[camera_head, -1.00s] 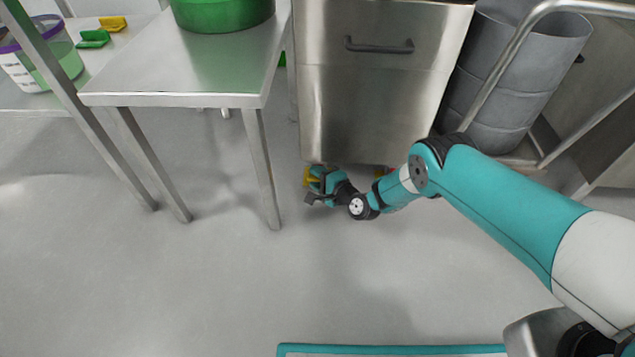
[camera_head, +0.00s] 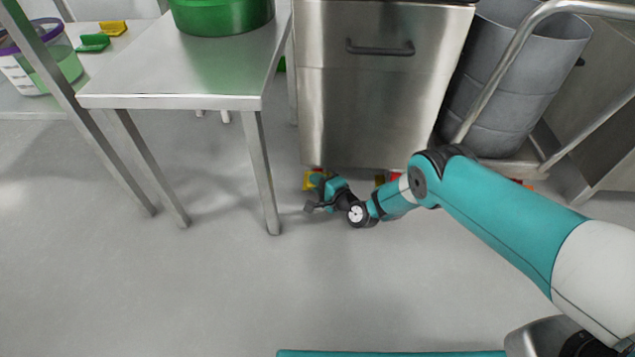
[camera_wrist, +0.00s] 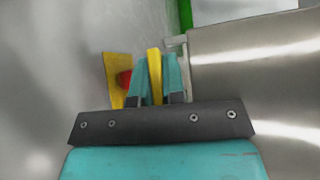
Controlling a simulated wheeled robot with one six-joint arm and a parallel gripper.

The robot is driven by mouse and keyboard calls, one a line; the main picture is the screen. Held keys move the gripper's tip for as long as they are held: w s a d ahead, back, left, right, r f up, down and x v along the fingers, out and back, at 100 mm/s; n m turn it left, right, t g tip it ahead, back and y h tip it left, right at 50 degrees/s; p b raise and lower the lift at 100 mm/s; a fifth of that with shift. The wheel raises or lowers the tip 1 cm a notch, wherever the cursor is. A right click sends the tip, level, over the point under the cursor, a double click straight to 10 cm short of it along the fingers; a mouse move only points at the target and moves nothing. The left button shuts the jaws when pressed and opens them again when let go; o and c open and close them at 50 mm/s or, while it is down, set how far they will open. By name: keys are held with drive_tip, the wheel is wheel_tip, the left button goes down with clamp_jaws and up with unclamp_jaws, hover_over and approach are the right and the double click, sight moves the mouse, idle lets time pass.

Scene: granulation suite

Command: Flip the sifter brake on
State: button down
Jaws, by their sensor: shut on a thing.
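The stainless sifter cabinet (camera_head: 375,110) stands at the top middle of the head view, with yellow and red parts low at its bottom edge. In the wrist view my gripper (camera_wrist: 155,75) is shut on a narrow yellow lever (camera_wrist: 154,72), a teal finger on each side of it. A yellow plate with a red round part (camera_wrist: 118,78) is just left of the fingers. In the head view my gripper (camera_head: 318,185) is low at the cabinet's lower left corner, beside a yellow part (camera_head: 309,180). The lever's lower end is hidden by my gripper.
A steel table (camera_head: 180,75) with a green round container (camera_head: 222,14) stands left of the cabinet; its front leg (camera_head: 263,180) is close to my gripper. Grey bins (camera_head: 510,85) stand on a railed cart at the right. The floor in front is clear.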

drive_tip(key=f+n+t+y+b, duration=0.1)
drive_tip(key=f+n+t+b, duration=0.1)
drive_tip(key=b, duration=0.1)
drive_tip(key=shift+y+b, duration=0.3)
drive_tip(key=shift+b, duration=0.05)
drive_tip(key=shift+f+n+t+y+b, duration=0.15)
drive_tip(key=shift+n+t+y+b, duration=0.25)
drive_tip(key=shift+n+b, duration=0.5)
drive_tip(key=shift+y+b, duration=0.3)
drive_tip(key=shift+b, duration=0.15)
drive_tip(key=shift+n, duration=0.4)
drive_tip(key=c, duration=1.2)
unclamp_jaws()
